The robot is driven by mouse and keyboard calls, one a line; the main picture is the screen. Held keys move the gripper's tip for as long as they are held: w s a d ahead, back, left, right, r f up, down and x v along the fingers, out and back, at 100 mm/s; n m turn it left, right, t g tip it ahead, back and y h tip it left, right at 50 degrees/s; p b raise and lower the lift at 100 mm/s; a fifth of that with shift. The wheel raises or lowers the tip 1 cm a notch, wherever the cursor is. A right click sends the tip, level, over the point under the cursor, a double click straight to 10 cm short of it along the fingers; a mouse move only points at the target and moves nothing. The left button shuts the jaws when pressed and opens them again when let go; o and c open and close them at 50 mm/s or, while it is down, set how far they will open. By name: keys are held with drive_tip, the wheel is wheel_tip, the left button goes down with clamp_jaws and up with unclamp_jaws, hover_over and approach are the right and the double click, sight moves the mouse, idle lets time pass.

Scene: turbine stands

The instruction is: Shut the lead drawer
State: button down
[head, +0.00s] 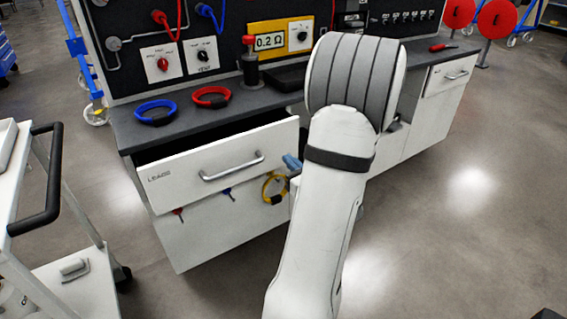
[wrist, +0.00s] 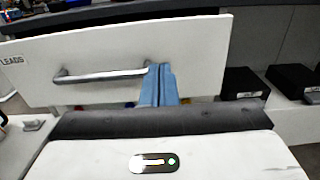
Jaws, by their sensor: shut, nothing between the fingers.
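The lead drawer (head: 190,180) is a white front marked LEADS with a silver bar handle (head: 232,167). It stands out from the bench, with a dark gap showing above it. In the wrist view the drawer front (wrist: 200,50) fills the upper middle, and the handle (wrist: 105,74) runs across it. My gripper (wrist: 159,70) has blue fingers, shut together and empty, at the right end of the handle. In the head view my gripper (head: 292,162) shows partly behind my arm, by the drawer's right edge. I cannot tell whether the fingertips touch the front.
A yellow coil (head: 275,188) hangs below the drawer. A white cart (head: 60,200) with a black handle stands close at the left. Black boxes (wrist: 243,84) sit right of the drawer.

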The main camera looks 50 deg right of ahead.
sight(264, 137)
drive_tip(key=b+x, duration=0.3)
drive_tip(key=x, duration=0.8)
drive_tip(key=shift+w, duration=0.25)
